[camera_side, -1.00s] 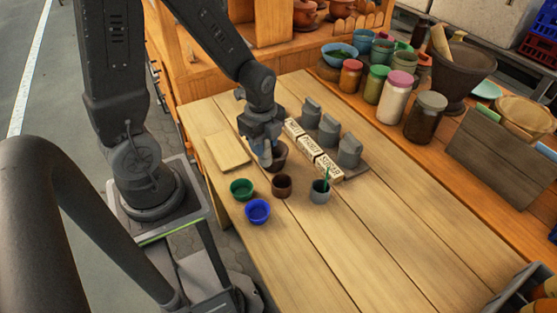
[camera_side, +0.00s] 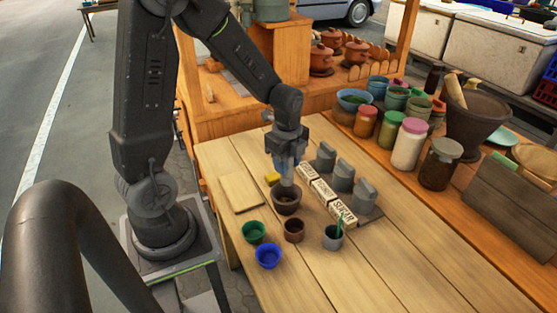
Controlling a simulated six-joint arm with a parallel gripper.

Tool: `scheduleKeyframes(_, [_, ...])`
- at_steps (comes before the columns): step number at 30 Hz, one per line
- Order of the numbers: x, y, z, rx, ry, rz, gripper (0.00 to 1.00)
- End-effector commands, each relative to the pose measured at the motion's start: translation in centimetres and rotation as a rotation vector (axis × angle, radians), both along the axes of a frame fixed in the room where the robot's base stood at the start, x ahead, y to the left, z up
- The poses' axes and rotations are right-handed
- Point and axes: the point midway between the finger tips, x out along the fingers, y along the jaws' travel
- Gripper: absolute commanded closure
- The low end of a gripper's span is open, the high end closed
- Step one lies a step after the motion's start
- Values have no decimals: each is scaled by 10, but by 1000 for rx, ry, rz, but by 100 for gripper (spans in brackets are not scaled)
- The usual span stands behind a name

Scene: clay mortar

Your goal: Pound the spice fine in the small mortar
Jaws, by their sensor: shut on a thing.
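The small mortar (camera_side: 287,204), a dark brown clay bowl, stands on the wooden table near the labelled blocks. My gripper (camera_side: 286,172) is above it, pointing down and shut on a grey pestle (camera_side: 286,190). The pestle is roughly upright, and its lower end is hidden inside the mortar's rim. I cannot tell whether it touches the bottom. The spice in the mortar is too small and shaded to make out.
A green bowl (camera_side: 254,232), a blue bowl (camera_side: 267,256), a brown cup (camera_side: 294,229) and a grey cup (camera_side: 333,238) with a green stick stand in front. A wooden board (camera_side: 241,193) lies left. Labelled blocks (camera_side: 325,192) stand right. The table's near right is clear.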

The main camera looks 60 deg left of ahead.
Motion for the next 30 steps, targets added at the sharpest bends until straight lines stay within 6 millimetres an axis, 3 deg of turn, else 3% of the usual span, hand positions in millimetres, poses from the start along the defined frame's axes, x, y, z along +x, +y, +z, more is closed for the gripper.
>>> scheduleKeyframes(18, [-1, 0, -54, -1, 2, 0, 90])
scheduleKeyframes(30, [-1, 0, -61, 0, -1, 0, 90])
